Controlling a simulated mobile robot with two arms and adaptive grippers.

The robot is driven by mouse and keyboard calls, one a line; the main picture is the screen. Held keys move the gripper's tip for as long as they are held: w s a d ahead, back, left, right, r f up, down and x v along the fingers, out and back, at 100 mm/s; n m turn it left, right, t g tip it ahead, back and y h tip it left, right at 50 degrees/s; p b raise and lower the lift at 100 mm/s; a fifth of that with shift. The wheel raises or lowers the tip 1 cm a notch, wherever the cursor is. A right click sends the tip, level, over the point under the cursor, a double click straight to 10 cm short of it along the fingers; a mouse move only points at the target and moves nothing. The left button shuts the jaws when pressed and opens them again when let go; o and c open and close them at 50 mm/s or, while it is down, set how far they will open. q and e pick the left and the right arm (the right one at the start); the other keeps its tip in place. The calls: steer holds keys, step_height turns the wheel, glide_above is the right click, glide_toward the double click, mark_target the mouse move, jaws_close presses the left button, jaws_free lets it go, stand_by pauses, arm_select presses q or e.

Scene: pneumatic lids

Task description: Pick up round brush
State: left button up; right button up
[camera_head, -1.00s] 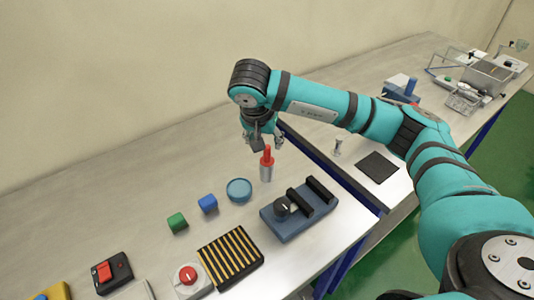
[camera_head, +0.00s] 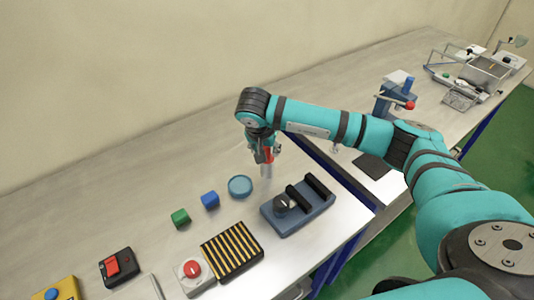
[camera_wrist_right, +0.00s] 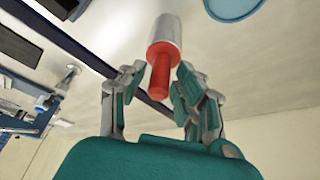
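The round brush stands upright on the table, with a red handle on top of a silver cylinder (camera_head: 266,172). In the right wrist view its red handle (camera_wrist_right: 160,76) points toward my palm, between the two fingers. My right gripper (camera_head: 265,152) is directly above the brush, its fingers coming down around the handle. In the right wrist view the gripper (camera_wrist_right: 157,82) is open, with a clear gap on the left of the handle and a narrower one on the right. In the head view the fingers partly hide the handle. My left gripper is not in view.
A blue round dish (camera_head: 240,186) and a blue fixture with black bars (camera_head: 297,207) stand close to the brush. The table behind is clear.

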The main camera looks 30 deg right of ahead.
jaws_close()
